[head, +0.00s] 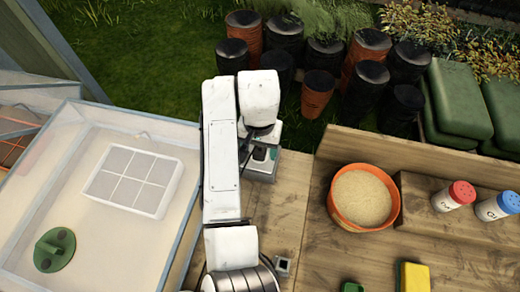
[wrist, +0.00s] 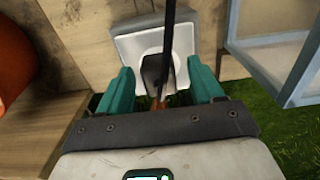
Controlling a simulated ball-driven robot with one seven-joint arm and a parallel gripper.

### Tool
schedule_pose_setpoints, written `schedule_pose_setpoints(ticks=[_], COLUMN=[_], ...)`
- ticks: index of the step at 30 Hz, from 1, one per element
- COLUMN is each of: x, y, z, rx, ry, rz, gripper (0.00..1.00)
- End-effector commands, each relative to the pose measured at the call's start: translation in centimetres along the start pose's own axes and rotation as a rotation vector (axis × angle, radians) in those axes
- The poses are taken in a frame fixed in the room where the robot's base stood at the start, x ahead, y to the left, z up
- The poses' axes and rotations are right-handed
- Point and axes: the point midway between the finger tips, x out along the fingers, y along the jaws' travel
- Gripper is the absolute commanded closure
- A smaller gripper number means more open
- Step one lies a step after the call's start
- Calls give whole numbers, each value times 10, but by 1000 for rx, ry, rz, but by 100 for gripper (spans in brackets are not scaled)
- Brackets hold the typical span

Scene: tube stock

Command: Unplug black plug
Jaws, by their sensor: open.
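The black plug (wrist: 154,70) sits against the pale face of a grey socket box (wrist: 123,45) in the wrist view, with a dark cord running up from it. My gripper (wrist: 159,80) has its two teal fingers apart, one on each side of the plug, with a visible gap on both sides. In the head view my gripper (head: 263,145) is over the grey socket box (head: 264,172) at the edge of the wooden bench. A dark part, likely the plug (head: 261,154), shows there, but my arm and fingers partly hide it.
A clear-walled box (head: 95,240) with a white grid panel (head: 132,180) stands left of my arm. An orange bowl (head: 337,211) of grain, red-capped (head: 454,196) and blue-capped (head: 498,207) shakers, and a yellow sponge (head: 413,277) are right. Several pots (head: 319,92) stand behind on grass.

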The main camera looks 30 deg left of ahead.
Motion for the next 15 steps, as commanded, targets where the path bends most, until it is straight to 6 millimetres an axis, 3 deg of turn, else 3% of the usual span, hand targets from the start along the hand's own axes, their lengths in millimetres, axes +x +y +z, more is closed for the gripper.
schedule_pose_setpoints(ticks=[2,15], x=[0,0], y=[0,0], z=[0,0], rx=[0,0], ry=[0,0], rz=[0,1], gripper=[34,76])
